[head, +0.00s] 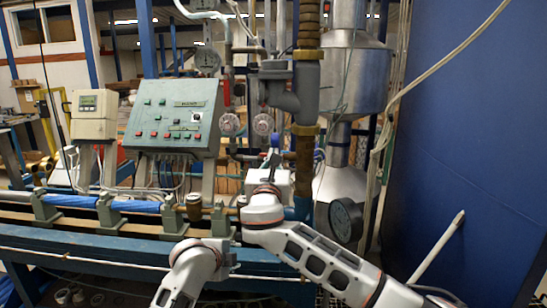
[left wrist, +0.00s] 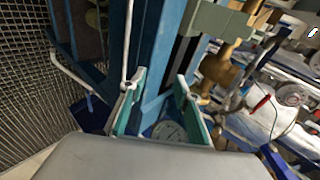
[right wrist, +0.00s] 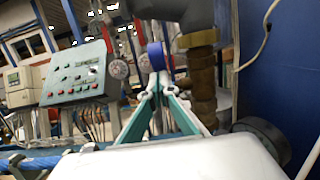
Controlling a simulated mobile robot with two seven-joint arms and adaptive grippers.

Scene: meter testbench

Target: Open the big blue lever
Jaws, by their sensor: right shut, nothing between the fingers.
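A blue part (right wrist: 156,56), which looks like the blue lever, shows just beyond the fingertips of my right gripper (right wrist: 156,82) in the right wrist view. It hangs left of the thick grey-and-brass pipe. I cannot tell whether the fingertips touch it. My right gripper is shut and empty; in the head view (head: 272,158) it is small and partly hidden by its own wrist, in front of the pipe. My left gripper (left wrist: 156,84) has its fingers apart with nothing between them, low by a blue beam. In the head view only its arm shows clearly.
A control panel (head: 176,115) with buttons and a meter box (head: 94,112) stand at the left. Brass-and-grey piping (head: 305,100), round valve handles (head: 263,124) and a dark gauge (head: 345,220) crowd the middle. A blue wall (head: 470,130) closes the right side.

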